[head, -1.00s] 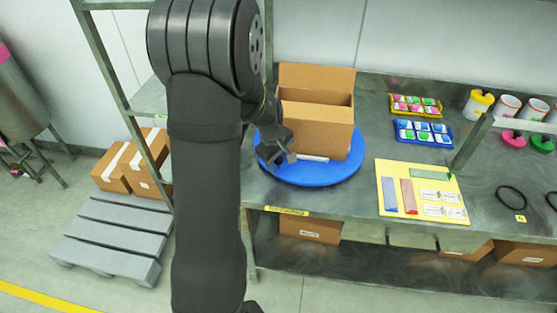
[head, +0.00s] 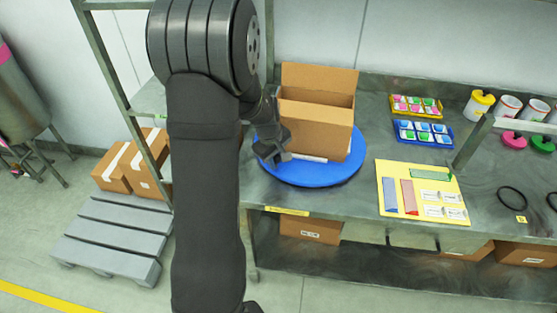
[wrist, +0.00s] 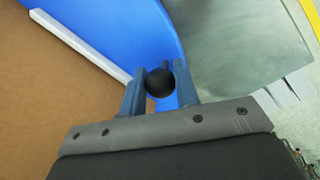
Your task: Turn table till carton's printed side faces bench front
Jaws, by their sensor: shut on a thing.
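The open brown carton (head: 316,125) stands upright on the round blue turntable (head: 325,177) at the bench's left end. Its side toward the bench front is plain brown, and no print shows on the faces I can see. A white strip (head: 309,158) lies along the carton's foot, and it also shows in the wrist view (wrist: 80,45). My gripper (head: 277,157) is at the turntable's left front edge, beside the carton. In the wrist view its fingers (wrist: 159,72) are shut around a black ball knob (wrist: 160,83) over the blue disc.
A yellow board (head: 421,192) with coloured strips and labels lies right of the turntable. Blue (head: 423,134) and yellow (head: 416,106) trays sit behind it, with white tubs (head: 508,108) farther right. A shelf frame (head: 118,80) stands left of the bench.

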